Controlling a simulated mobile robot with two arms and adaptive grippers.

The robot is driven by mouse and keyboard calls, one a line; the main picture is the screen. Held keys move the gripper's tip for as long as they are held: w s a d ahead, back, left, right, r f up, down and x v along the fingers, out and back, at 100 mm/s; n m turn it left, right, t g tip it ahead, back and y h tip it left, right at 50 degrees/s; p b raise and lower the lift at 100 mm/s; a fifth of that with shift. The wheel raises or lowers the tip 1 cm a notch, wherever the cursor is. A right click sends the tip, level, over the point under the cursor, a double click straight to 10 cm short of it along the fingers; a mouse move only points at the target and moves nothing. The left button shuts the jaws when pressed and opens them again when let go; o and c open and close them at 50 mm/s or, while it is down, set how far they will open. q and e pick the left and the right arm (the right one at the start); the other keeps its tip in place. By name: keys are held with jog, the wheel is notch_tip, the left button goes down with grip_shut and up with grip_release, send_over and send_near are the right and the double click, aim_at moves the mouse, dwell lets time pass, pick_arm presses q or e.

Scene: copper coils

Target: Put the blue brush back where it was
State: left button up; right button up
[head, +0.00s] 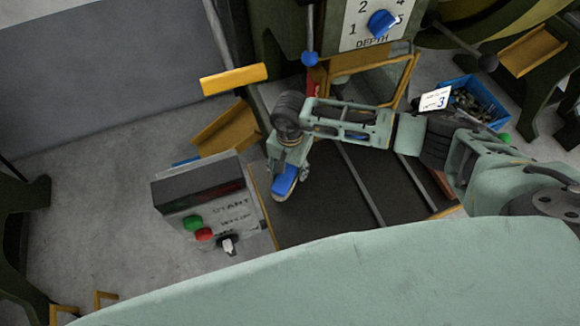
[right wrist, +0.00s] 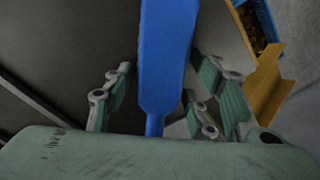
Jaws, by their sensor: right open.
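The blue brush (head: 285,181) shows in the head view at the left part of a dark ribbed surface (head: 335,205), just below my right gripper (head: 287,170). In the right wrist view the blue brush (right wrist: 166,50) runs lengthwise between the two fingers of my right gripper (right wrist: 160,85). The fingers are open, with a gap on each side of the brush. The gripper hides part of the brush in the head view, and I cannot tell whether it rests on the surface. My left gripper is not in view.
A control box (head: 208,200) with green and red buttons stands left of the dark surface. A machine with a blue-knob depth dial (head: 374,30) rises behind. A blue crate (head: 487,96) of small parts and a card marked 3 (head: 436,99) are at right. Grey floor (head: 90,140) is open at left.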

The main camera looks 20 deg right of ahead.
aim_at(290, 166)
jog(key=shift+r, duration=0.25)
jog(key=shift+w+r, duration=0.1)
jog(key=shift+r, duration=0.25)
notch_tip(290, 166, up, 11)
jog(key=b, duration=0.2)
dwell(0.4)
